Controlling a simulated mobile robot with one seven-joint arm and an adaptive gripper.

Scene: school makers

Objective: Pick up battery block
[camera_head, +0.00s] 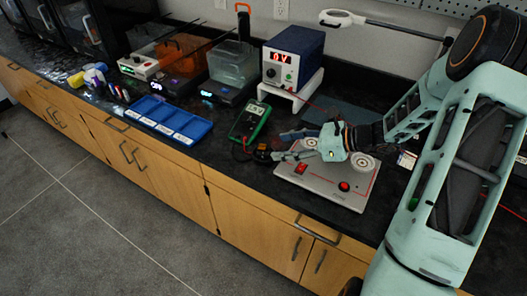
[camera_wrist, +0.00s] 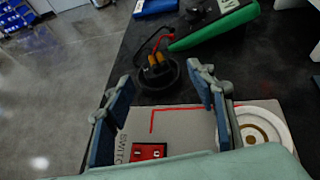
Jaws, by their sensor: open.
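The board (camera_wrist: 185,128) carries a red block (camera_wrist: 149,151) with two small terminals beside partly visible lettering, and a round white fitting (camera_wrist: 262,125). The red block (camera_head: 300,168) sits at the board's left side. A small round black piece with yellow-orange parts (camera_wrist: 157,72) stands just beyond the fingertips, off the board. I cannot tell for sure which piece is the battery block.
A green multimeter (camera_head: 250,122) lies behind the black piece, with leads nearby. A blue tray (camera_head: 170,119) is to the left. A blue power supply (camera_head: 294,55) stands on a white riser behind. A small box (camera_head: 407,160) lies right of the board. The counter's front edge is close.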

